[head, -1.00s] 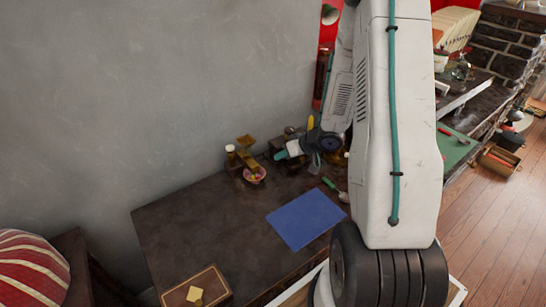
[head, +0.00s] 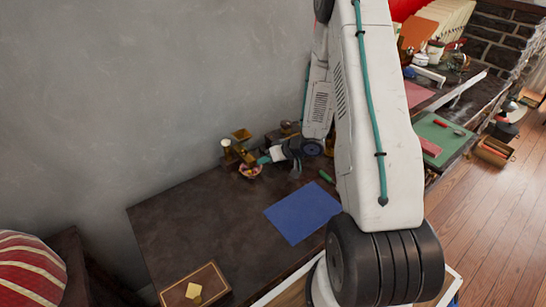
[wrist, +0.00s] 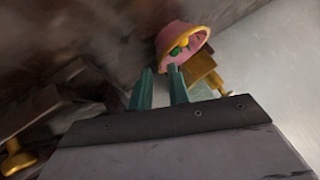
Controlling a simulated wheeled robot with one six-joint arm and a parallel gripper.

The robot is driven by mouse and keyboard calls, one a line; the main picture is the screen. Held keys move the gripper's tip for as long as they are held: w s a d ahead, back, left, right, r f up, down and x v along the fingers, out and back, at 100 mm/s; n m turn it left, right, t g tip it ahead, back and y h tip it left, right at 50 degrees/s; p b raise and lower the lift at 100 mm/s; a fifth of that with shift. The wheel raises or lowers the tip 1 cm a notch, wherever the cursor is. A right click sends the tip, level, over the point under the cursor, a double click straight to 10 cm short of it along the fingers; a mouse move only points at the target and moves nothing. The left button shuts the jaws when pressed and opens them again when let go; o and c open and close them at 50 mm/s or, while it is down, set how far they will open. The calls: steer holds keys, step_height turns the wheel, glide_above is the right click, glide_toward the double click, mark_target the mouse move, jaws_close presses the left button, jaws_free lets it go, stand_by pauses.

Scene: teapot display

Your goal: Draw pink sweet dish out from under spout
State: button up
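The pink sweet dish (head: 250,174) stands near the wall at the back of the dark table, with small coloured sweets in it. In the wrist view the dish (wrist: 172,36) has a yellow rim and lies just beyond the fingertips. My gripper (head: 264,159) is at the dish's right side, its teal fingers low over the table. In the wrist view the fingers (wrist: 160,72) are apart with nothing between them; I cannot tell whether one touches the dish. Brass-coloured pieces (head: 243,153) stand close behind the dish; the spout is not clearly distinguishable.
A blue mat (head: 302,212) lies in front of my gripper, with a green item (head: 326,175) behind it. A wooden box (head: 195,287) with a yellow piece on it is at the front left. The table's left middle is clear. The grey wall closes off the back.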

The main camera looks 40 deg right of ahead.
steer(key=shift+x, duration=1.1)
jaws_close()
